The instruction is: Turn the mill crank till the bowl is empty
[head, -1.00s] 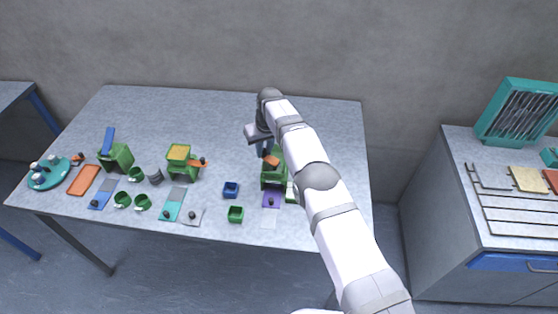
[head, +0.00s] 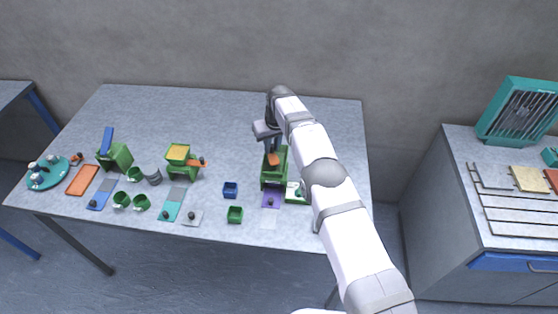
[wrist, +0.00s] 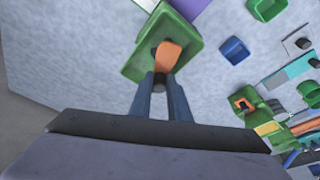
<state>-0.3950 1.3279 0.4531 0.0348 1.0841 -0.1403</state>
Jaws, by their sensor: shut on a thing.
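A green mill (head: 272,181) stands on the table at the middle right, partly hidden behind my arm in the head view. In the wrist view its square green bowl (wrist: 188,38) has an orange crank (wrist: 168,54) across it, with a dark knob at the crank's end. The visible inside of the bowl is green; I see no powder there, but the crank covers part of it. My gripper (wrist: 160,82) is shut on the crank's knob at the near edge of the bowl. The orange crank also shows small in the head view (head: 273,159).
A second green mill (head: 180,163) with a yellow top stands left. A blue cup (head: 230,190) and a green cup (head: 235,214) sit left of the gripped mill. A purple plate (head: 271,198) lies in front of it. The table's back middle is clear.

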